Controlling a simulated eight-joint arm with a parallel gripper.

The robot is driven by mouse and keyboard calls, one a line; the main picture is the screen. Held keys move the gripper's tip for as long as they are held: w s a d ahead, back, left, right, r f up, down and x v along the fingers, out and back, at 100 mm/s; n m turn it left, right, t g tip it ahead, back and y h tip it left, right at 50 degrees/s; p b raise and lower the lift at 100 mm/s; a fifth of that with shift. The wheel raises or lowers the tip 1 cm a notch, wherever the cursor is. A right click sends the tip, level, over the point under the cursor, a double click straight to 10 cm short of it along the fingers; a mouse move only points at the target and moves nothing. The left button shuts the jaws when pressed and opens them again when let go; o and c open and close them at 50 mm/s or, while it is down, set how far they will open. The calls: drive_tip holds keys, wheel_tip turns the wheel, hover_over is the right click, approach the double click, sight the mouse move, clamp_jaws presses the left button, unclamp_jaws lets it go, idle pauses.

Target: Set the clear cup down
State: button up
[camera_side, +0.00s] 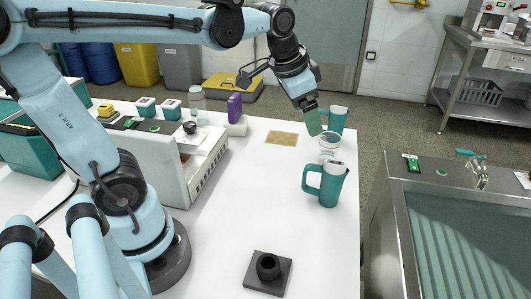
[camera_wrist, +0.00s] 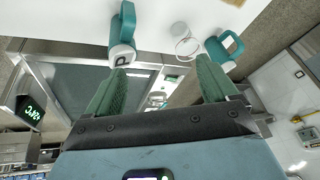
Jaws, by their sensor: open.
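The clear cup (camera_side: 329,146) stands upright on the white table between two teal jugs, near the table's right edge. It also shows in the wrist view (camera_wrist: 185,42), beyond the fingertips and slightly right of the middle. My gripper (camera_side: 314,122) is open, with green fingers, just above and left of the cup in the side view. In the wrist view the fingers (camera_wrist: 161,66) are spread wide with nothing between them. The cup is apart from the fingers there. The side view does not show clearly whether a finger touches it.
A teal jug (camera_side: 329,184) stands in front of the cup, and another teal jug (camera_side: 337,121) stands behind it. A tan mat (camera_side: 282,138) lies to the left. A black holder (camera_side: 268,273) sits at the front. The table between them is clear.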

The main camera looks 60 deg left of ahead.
drive_tip(key=s+d+f+n+t, duration=0.1)
drive_tip(key=s+f+n+t, duration=0.1)
drive_tip(key=s+f, duration=0.3)
drive_tip(key=shift+s+d+f+n+t, duration=0.25)
drive_tip(key=shift+s+n, duration=0.35)
drive_tip(key=shift+s, duration=0.6)
drive_tip(key=shift+r, duration=0.1)
